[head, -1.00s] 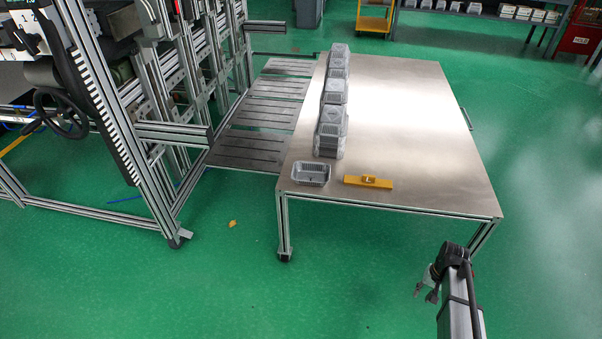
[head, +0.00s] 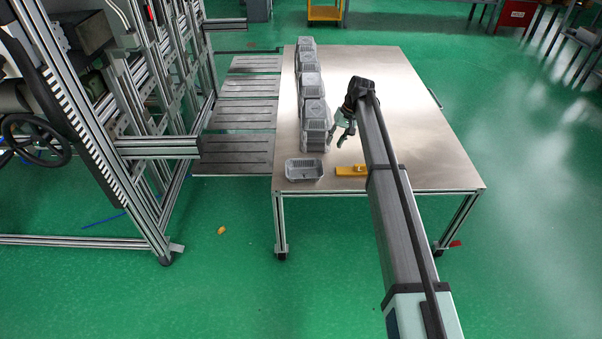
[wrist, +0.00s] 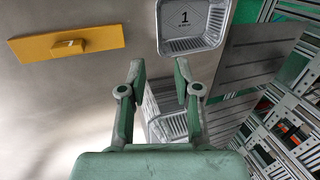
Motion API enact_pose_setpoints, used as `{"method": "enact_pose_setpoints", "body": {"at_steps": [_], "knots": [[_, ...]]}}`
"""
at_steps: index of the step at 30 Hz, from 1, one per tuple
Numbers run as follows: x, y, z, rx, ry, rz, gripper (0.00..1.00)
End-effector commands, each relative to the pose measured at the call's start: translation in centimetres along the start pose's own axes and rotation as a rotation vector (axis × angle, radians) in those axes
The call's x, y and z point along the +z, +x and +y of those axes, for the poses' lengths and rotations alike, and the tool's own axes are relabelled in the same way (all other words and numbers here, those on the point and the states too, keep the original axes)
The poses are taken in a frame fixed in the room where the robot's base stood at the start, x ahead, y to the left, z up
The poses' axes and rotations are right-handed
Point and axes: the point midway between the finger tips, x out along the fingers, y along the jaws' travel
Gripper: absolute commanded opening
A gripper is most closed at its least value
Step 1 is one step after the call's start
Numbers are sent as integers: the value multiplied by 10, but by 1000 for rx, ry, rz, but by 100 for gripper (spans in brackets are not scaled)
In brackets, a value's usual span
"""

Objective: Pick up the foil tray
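A single grey foil tray (head: 304,169) sits open side up at the near left corner of the metal table. In the wrist view the tray (wrist: 190,24) is at the top, with a "1" label on its bottom. My gripper (head: 343,134) is over the table, beside the near tray stack and up and right of the single tray. In the wrist view my gripper (wrist: 160,75) has its fingers apart with nothing between them. The tray lies beyond the fingertips, not touching them.
Stacks of foil trays (head: 313,110) stand in a row along the table's left side. A yellow tool (wrist: 68,44) lies right of the single tray in the head view. The table (head: 420,130) is bare on the right. A metal frame (head: 150,146) stands at the left.

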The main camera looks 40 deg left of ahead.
Motion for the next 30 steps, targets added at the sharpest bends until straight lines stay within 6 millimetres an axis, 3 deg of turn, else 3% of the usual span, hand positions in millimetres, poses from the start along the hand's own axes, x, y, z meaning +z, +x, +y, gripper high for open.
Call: {"method": "enact_pose_setpoints", "body": {"at_steps": [12, 25, 30], "knots": [[0, 82, 0, 1, 0, -2, 32], [0, 111, 0, 1, 1, 0, 32], [0, 132, 0, 1, 1, -1, 32]]}}
